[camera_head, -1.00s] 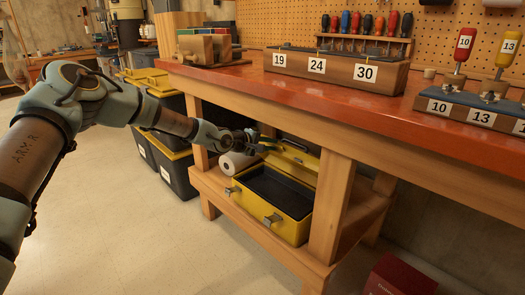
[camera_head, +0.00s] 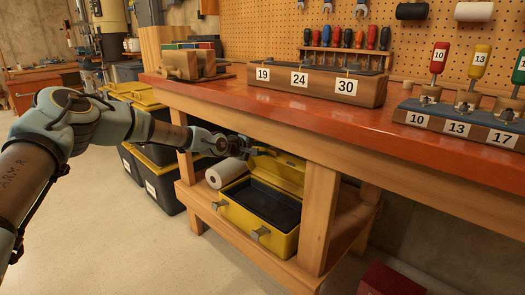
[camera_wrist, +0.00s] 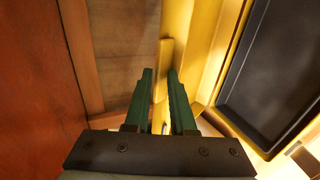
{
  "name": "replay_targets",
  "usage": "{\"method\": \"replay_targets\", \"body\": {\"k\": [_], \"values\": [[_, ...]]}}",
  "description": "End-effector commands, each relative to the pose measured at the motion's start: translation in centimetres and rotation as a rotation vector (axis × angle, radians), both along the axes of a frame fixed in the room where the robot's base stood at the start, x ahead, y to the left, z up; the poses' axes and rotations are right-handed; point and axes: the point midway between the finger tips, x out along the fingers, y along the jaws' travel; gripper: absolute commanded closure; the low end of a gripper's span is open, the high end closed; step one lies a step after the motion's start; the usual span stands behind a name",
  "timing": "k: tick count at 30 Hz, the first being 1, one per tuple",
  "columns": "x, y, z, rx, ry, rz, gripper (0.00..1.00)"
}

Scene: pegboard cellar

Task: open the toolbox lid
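The yellow toolbox (camera_head: 270,236) sits on the lower shelf of the workbench, with two metal latches on its front. Its lid (camera_head: 283,172) is raised and leans back, so the dark inside shows; the toolbox's yellow edge and dark interior also show at right in the wrist view (camera_wrist: 265,75). My gripper (camera_head: 252,151) is at the upper left of the raised lid, under the bench top. In the wrist view its green fingers (camera_wrist: 160,75) are apart, with a narrow yellow edge close to the tips. No firm hold on it shows.
The red bench top (camera_head: 290,108) is just above my gripper, and a wooden leg (camera_head: 318,215) stands right of the toolbox. A white roll (camera_head: 226,173) lies behind it at left. Black bins with yellow lids (camera_head: 150,180) stand left; the floor in front is clear.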

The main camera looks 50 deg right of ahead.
Motion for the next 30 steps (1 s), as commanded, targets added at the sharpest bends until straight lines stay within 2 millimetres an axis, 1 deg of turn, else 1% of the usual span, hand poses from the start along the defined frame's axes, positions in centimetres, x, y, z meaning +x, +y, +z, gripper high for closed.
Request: {"method": "replay_targets", "body": {"k": [1, 2, 3, 12, 16, 20, 27, 30], "values": [[0.0, 0.1, -0.2, 0.004, 0.000, -0.001, 0.65], [0.0, 0.1, -0.2, 0.004, 0.000, -0.001, 0.61], [0.0, 0.1, -0.3, 0.005, 0.000, -0.001, 0.60], [-0.1, 0.2, -0.4, 0.008, 0.001, -0.001, 0.60], [0.1, 0.9, -0.1, 0.008, 0.001, -0.001, 0.60], [0.2, 2.7, 0.9, 0.006, 0.001, 0.000, 0.60], [0.5, 7.1, 3.0, 0.002, 0.000, 0.002, 0.60], [0.5, 8.5, 3.6, 0.000, -0.001, 0.001, 0.60]]}}
